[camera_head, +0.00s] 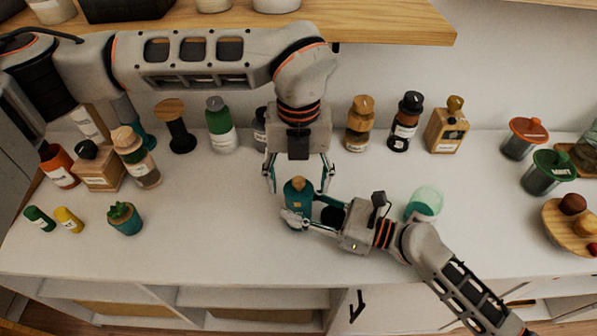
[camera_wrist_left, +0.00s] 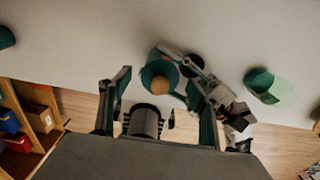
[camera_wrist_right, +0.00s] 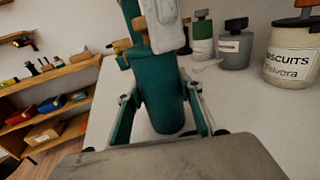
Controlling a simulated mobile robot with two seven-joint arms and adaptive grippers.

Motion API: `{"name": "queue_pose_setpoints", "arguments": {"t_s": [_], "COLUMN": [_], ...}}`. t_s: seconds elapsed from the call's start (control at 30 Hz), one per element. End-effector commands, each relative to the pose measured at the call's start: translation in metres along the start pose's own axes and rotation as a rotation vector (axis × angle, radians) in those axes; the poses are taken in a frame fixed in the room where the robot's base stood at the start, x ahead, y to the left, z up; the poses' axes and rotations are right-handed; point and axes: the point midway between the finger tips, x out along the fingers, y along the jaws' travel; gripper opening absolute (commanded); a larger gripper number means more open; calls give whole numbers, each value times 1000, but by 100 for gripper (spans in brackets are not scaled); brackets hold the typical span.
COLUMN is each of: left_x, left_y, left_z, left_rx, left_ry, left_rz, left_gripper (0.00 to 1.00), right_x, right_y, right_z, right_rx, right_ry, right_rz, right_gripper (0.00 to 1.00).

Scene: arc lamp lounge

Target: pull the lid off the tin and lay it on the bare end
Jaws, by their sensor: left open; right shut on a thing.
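A teal tin (camera_head: 296,207) with a round wooden knob (camera_head: 298,183) on its lid stands upright on the white counter (camera_head: 220,250). My right gripper (camera_head: 306,214) is shut on the tin's body from the right; its fingers lie either side of the tin (camera_wrist_right: 160,95) in the right wrist view. My left gripper (camera_head: 298,178) points down over the tin, open, its fingers apart on either side of the lid. In the left wrist view the knob (camera_wrist_left: 161,84) shows between the left fingers. The seam between lid and body is hard to make out.
A translucent green cup (camera_head: 426,200) stands right of the tin, near my right arm. Bottles and jars line the back wall. A shelf (camera_head: 380,22) hangs above. The counter's front middle is clear.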

Motion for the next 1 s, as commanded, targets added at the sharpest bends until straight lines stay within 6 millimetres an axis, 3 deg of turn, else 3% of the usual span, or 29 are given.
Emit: {"name": "queue_pose_setpoints", "arguments": {"t_s": [0.2,0.4,1.0], "left_x": [0,0,-2], "left_y": [0,0,0], "left_z": [0,0,0], "left_rx": [0,0,0], "left_ry": [0,0,0], "left_rz": [0,0,0], "left_gripper": [62,16,16], "right_x": [0,0,0], "right_y": [0,0,0], "right_z": [0,0,0], "right_rx": [0,0,0], "right_ry": [1,1,1], "right_rz": [0,0,0], "right_gripper": [0,0,0]}}
